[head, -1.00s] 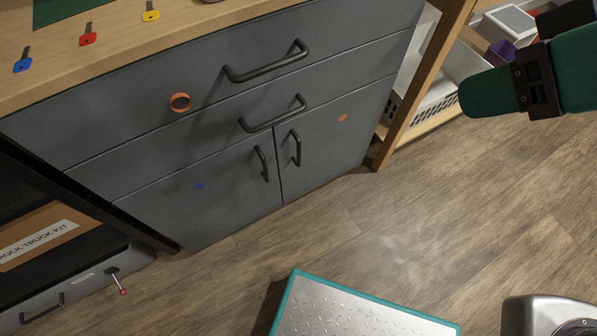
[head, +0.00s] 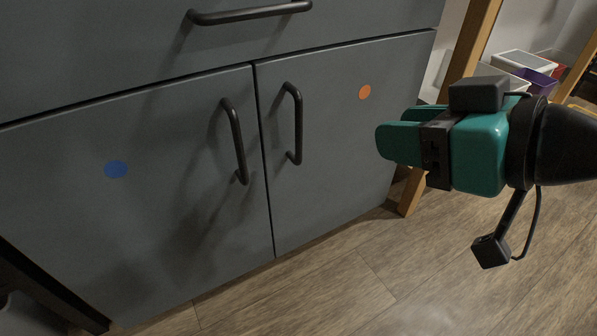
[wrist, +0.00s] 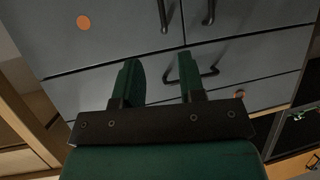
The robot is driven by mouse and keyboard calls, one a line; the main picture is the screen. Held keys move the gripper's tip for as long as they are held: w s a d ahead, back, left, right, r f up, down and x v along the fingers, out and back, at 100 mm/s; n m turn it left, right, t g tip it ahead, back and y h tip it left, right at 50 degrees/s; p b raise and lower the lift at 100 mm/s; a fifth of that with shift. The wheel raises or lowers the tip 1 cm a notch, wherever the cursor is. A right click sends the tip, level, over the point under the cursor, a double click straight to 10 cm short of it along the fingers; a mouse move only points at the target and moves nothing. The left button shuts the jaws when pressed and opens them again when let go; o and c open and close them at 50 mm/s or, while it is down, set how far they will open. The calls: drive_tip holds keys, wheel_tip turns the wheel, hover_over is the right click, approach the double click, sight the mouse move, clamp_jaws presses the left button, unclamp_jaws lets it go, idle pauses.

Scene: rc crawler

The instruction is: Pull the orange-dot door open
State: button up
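The orange-dot door (head: 335,140) is the right one of two grey lower cabinet doors and is shut. Its orange dot (head: 365,92) is near the upper right corner, and it also shows in the wrist view (wrist: 83,22). Its black upright bar handle (head: 297,122) is by the middle seam; in the wrist view the handle (wrist: 163,14) is at the top edge. My green gripper (head: 388,134) is to the right of the handle, in front of the door and apart from the handle. In the wrist view its two fingers (wrist: 160,72) are spread with nothing between them.
The blue-dot door (head: 170,225) with its own bar handle (head: 235,142) is on the left, also shut. A drawer handle (head: 250,13) juts out above. A wooden post (head: 411,190) stands right of the cabinet. The wood floor (head: 350,300) in front shows clear.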

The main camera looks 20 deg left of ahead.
wheel_tip(320, 180, down, 2)
drive_tip(key=b, duration=0.1)
drive_tip(key=p, duration=1.1)
approach(301, 131)
drive_tip(key=p+x, duration=0.2)
drive_tip(key=x, duration=0.8)
drive_tip(key=shift+w+a+f, duration=0.1)
drive_tip(key=shift+w+a, duration=0.05)
drive_tip(key=shift+a, duration=0.05)
drive_tip(key=shift+c, duration=0.5)
clamp_jaws()
